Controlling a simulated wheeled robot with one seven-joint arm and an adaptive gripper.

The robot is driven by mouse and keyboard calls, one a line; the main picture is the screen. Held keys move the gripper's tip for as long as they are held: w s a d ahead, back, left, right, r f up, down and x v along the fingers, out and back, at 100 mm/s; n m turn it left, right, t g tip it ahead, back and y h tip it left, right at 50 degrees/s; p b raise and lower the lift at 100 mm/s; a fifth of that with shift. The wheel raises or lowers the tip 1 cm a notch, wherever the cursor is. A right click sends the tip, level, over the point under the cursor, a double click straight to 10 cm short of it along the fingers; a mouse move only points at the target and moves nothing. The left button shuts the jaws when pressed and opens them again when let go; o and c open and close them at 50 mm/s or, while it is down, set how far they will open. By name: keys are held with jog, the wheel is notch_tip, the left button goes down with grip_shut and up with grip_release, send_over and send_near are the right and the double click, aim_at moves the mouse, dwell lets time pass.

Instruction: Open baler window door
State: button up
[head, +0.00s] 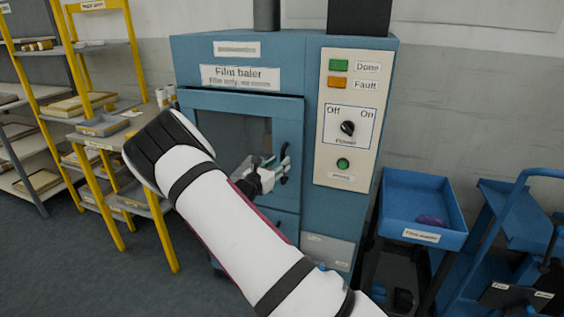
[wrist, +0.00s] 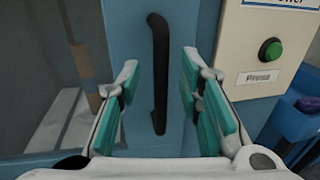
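The blue film baler (head: 300,80) stands ahead, with its window door (head: 288,112) on the front. The door's dark glass sits in a blue frame and looks closed. A black vertical handle (wrist: 158,75) is on the door's right frame; it also shows in the head view (head: 284,180), partly behind my gripper. My gripper (head: 268,172) is at the door's right side. In the wrist view my gripper (wrist: 160,90) is open, its teal-padded fingers on either side of the handle with gaps. I cannot tell how far the fingertips are from the door.
A control panel (head: 348,120) with a power knob and a green button (wrist: 270,50) is right of the door. A blue bin (head: 420,205) and a blue cart (head: 515,215) stand at the right. Yellow-framed shelves (head: 135,75) stand at the left.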

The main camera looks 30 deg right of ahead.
jog(key=shift+x, duration=1.5)
grip_shut()
